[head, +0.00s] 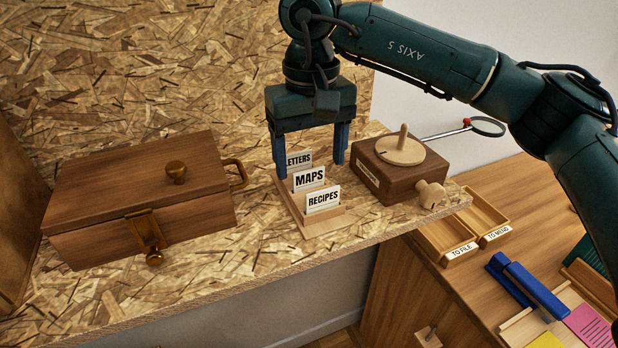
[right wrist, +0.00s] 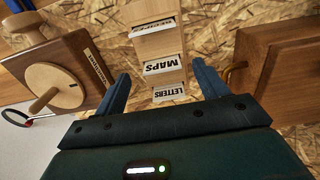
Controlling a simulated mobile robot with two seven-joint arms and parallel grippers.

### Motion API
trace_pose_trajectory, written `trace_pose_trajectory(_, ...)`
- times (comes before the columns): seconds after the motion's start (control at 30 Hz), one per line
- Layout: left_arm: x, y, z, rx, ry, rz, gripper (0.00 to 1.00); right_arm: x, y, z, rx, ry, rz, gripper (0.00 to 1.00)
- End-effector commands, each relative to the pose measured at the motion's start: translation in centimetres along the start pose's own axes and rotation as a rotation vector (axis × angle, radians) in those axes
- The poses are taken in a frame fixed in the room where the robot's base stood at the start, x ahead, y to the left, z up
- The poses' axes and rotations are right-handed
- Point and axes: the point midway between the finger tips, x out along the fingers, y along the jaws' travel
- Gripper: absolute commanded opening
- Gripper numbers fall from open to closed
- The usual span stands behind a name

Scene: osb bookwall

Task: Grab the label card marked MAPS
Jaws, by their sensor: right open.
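The MAPS label card (head: 309,179) is white with black letters and stands upright in the middle of a light wooden stepped holder (head: 312,231). The LETTERS card (head: 299,158) is behind it and the RECIPES card (head: 323,199) is in front. My right gripper (head: 311,165) is open above the holder, its blue fingers to the left and right of the cards. In the right wrist view the MAPS card (right wrist: 163,67) appears upside down between the fingers (right wrist: 163,82), beyond the LETTERS card (right wrist: 168,92). No contact with the MAPS card shows. My left gripper is out of view.
A wooden chest (head: 140,199) with brass knobs stands left of the holder. A dark wooden box (head: 400,178) with a round dial is close on the right. Trays (head: 447,240) and a blue object (head: 525,285) lie on the lower desk. Shelf space in front of the chest is bare.

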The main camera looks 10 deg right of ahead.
Motion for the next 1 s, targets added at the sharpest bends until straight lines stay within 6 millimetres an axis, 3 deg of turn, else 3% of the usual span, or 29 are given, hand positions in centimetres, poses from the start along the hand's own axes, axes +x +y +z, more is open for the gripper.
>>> trace_pose_trajectory(0.2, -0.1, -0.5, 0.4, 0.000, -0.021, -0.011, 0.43, 2.8, -0.2, -0.2, -0.001, -0.002, 0.000, 0.73)
trace_pose_trajectory(0.47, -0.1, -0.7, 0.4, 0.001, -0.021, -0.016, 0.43, 3.2, -0.2, -0.2, 0.000, 0.000, -0.001, 0.73)
trace_pose_trajectory(1.0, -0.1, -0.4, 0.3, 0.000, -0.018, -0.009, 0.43, 3.1, -0.2, -0.2, 0.000, 0.000, -0.001, 0.30)
